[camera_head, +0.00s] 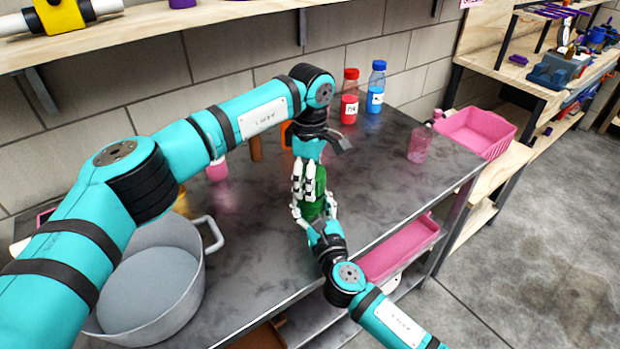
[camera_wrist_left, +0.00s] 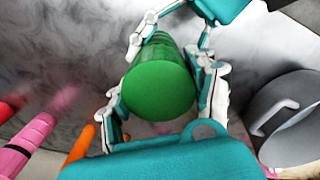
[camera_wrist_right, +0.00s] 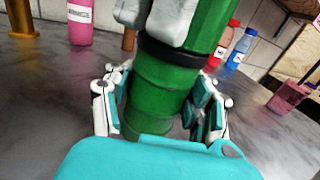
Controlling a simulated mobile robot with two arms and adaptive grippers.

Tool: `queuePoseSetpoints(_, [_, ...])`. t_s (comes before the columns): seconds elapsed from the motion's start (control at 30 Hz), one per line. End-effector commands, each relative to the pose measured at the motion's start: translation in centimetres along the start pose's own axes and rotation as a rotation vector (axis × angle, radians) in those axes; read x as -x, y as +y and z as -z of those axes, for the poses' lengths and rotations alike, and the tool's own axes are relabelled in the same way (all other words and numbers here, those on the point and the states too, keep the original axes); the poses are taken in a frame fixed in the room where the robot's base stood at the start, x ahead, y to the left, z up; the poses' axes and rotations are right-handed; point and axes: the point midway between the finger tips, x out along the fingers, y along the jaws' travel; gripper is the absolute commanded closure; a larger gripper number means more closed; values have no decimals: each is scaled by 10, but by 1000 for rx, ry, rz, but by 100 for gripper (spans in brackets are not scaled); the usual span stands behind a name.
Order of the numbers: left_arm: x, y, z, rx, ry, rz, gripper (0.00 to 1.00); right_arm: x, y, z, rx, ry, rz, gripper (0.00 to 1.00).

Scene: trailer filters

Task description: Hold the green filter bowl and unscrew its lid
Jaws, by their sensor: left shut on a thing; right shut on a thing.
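The green filter bowl (camera_wrist_right: 158,95) stands upright over the grey table, with a dark ring near its top. My right gripper (camera_wrist_right: 160,115) is shut around the bowl's lower body from the near side. The green lid (camera_wrist_left: 160,90) shows as a round top in the left wrist view. My left gripper (camera_wrist_left: 162,85) comes down from above and is shut on the lid, its white fingers on both sides. In the head view the filter (camera_head: 312,190) is partly hidden behind my left gripper (camera_head: 309,180) and my right gripper (camera_head: 318,215). Whether the bowl touches the table is hidden.
A large grey pot (camera_head: 150,280) stands at the left front. A pink bin (camera_head: 480,130) is at the right.

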Motion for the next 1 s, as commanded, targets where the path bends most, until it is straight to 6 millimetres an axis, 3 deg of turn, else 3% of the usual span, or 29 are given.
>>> queuePoseSetpoints(0.7, [2, 0, 0, 1643, -9, -11, 81, 2, 6, 0, 1, -1, -13, 100])
queuePoseSetpoints(0.9, [3, 0, 0, 1883, -11, -11, 81, 2, 6, 0, 1, -1, -13, 100])
queuePoseSetpoints(1.0, [3, 0, 0, 1875, -11, -10, 81, 2, 6, 0, 1, -1, -12, 100])
